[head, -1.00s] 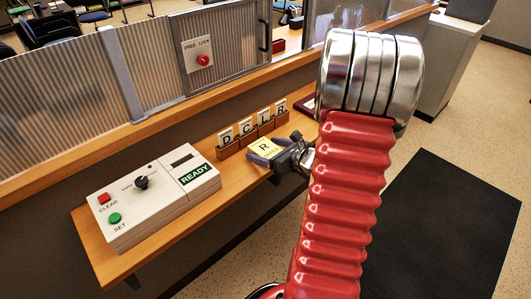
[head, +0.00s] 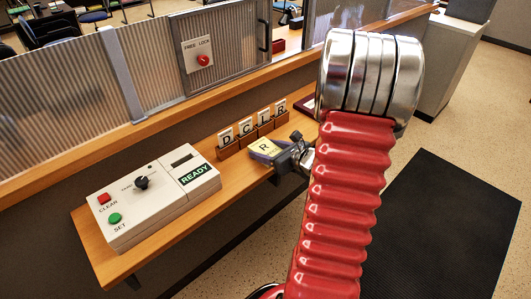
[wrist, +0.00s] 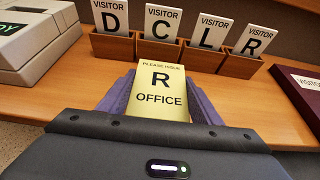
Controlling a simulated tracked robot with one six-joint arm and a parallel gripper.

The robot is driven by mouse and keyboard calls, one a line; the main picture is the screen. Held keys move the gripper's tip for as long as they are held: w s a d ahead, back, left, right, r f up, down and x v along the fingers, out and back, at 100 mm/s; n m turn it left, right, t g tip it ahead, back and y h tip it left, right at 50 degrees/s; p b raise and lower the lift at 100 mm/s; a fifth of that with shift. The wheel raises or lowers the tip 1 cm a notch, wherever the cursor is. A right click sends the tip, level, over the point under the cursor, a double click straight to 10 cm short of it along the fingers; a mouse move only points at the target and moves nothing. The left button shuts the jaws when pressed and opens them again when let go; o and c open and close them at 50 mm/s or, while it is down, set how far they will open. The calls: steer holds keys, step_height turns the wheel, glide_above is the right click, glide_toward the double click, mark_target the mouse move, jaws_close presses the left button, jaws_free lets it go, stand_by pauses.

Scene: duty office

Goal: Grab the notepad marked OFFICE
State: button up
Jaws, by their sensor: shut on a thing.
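The notepad (wrist: 161,88) is yellow and reads "PLEASE ISSUE R OFFICE" in the wrist view. In the head view the notepad (head: 265,147) lies at the shelf's front edge, partly hidden by my gripper. My gripper (wrist: 157,90) has a purple finger on each side of the notepad and is shut on it. In the head view my gripper (head: 268,151) comes in from the right, low over the wooden shelf (head: 240,178). I cannot tell whether the notepad touches the shelf.
Wooden holders with visitor cards D, C, L and R (wrist: 163,25) stand just behind the notepad. A control box (head: 150,205) with a READY display is to the left. A dark red item (wrist: 300,90) lies to the right. A ribbed partition (head: 170,80) runs behind.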

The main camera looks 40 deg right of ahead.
mark_target(266, 148)
steer(key=shift+r, duration=0.15)
steer(key=shift+r, duration=4.9)
